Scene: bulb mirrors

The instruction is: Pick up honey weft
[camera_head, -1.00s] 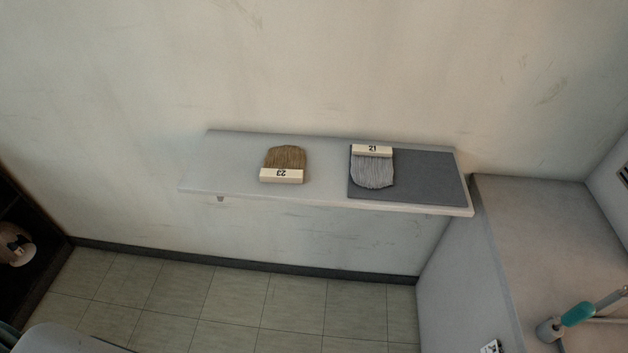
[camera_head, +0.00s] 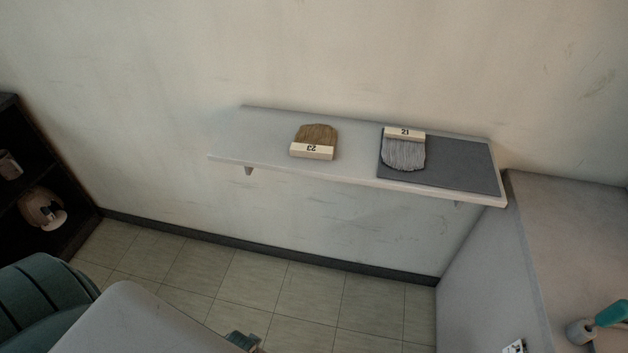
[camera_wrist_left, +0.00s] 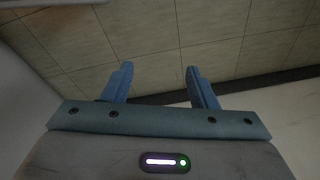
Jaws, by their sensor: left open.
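The honey-brown weft (camera_head: 315,139) lies on the left part of a wall shelf, its pale band labelled 23 towards the shelf's front edge. A grey weft (camera_head: 404,151) with a pale band labelled 21 lies to its right on a dark mat. My left gripper shows in the left wrist view (camera_wrist_left: 158,88), open and empty, with floor tiles beyond its fingers. In the head view only a small piece of it (camera_head: 243,341) shows at the bottom edge, well below the shelf. My right gripper is not in view.
The pale shelf (camera_head: 255,140) is fixed to the wall, with a dark mat (camera_head: 462,170) at its right end. A grey cabinet (camera_head: 560,220) stands at the right with a teal-handled tool (camera_head: 610,314). Dark shelving (camera_head: 70,190) stands at the left. The tiled floor (camera_head: 250,290) is clear.

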